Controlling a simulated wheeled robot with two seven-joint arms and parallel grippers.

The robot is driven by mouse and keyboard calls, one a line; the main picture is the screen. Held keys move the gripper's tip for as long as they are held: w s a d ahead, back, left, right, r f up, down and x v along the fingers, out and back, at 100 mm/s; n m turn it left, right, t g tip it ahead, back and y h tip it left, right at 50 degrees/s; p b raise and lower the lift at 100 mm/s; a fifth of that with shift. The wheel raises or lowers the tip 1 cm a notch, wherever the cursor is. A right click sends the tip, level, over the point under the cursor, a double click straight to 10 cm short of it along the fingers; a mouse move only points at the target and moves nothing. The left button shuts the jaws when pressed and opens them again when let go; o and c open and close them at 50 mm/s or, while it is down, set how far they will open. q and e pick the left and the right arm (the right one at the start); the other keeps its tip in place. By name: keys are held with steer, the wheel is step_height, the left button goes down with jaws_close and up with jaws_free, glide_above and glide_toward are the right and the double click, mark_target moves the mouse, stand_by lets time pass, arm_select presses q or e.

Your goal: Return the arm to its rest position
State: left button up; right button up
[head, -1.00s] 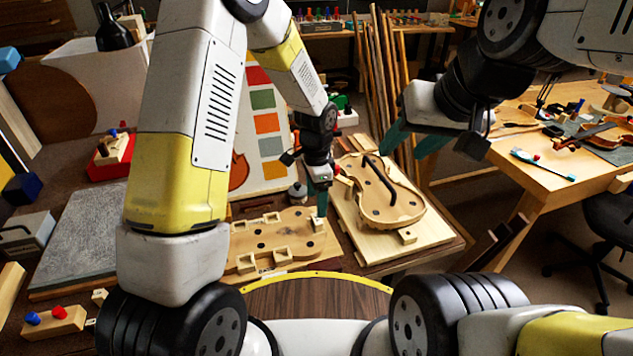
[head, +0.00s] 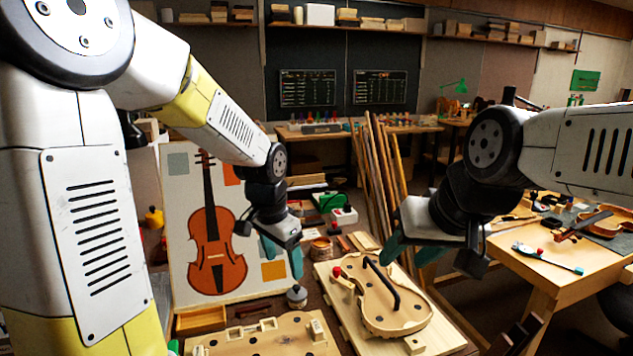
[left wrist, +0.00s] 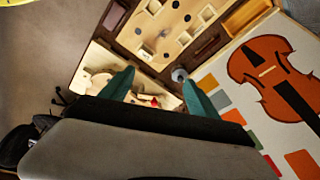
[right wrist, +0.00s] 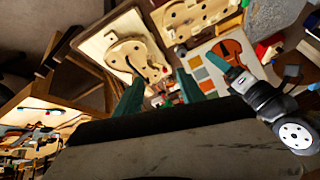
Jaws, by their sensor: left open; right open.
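My left gripper (head: 283,258) is open and empty, raised above the bench in front of the violin picture board; its teal fingers also show in the left wrist view (left wrist: 158,92). My right gripper (head: 410,250) is open and empty, held in the air right of the violin body on its board. Its teal fingers show in the right wrist view (right wrist: 160,95). Nothing lies between either pair of fingers.
A violin body (head: 380,300) lies on a pale board (head: 447,340). A wooden mould (head: 262,338) lies at the bench front. The violin picture board (head: 180,220) stands behind. A small pot (head: 297,297) stands between them. A second table (head: 560,285) is at right.

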arm_select(q)
steer(key=s+a+r+n+t, duration=0.2)
steer(key=s+a+r+n, duration=0.1)
steer(key=s+r, duration=0.3)
steer(key=s+a+r+n+t+h, duration=0.1)
steer(key=s+a+r+n, duration=0.2)
steer(key=s, duration=0.6)
step_height(320, 180, up, 3)
steer(key=shift+s+a+f+n+t, duration=0.1)
steer(key=shift+s+a+n+t, duration=0.25)
steer(key=shift+n, duration=0.65)
